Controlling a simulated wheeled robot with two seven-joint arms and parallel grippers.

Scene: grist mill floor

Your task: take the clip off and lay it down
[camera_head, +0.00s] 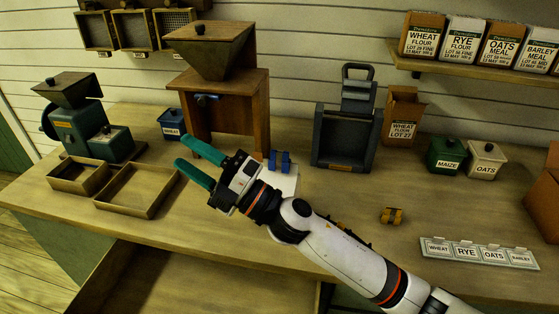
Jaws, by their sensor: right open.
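A small yellow-brown clip-like piece (391,216) lies on the bench right of my right arm. A blue clip-like piece (280,161) shows just behind my right wrist, at a pale white surface (287,181) that my arm partly covers. I cannot tell which piece is the task's clip, or whether the blue one is fastened to anything. My right gripper (179,150), with green fingers, is open and empty. It points left, in front of the wooden hopper stand and apart from both pieces. My left gripper is not in view.
Two shallow wooden trays (136,212) lie left of my gripper, near a green mill (84,125). A wooden hopper stand (222,85), a dark metal frame (345,130), an open flour bag (402,120) and lidded tins (445,155) stand behind. A label strip (478,253) lies front right.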

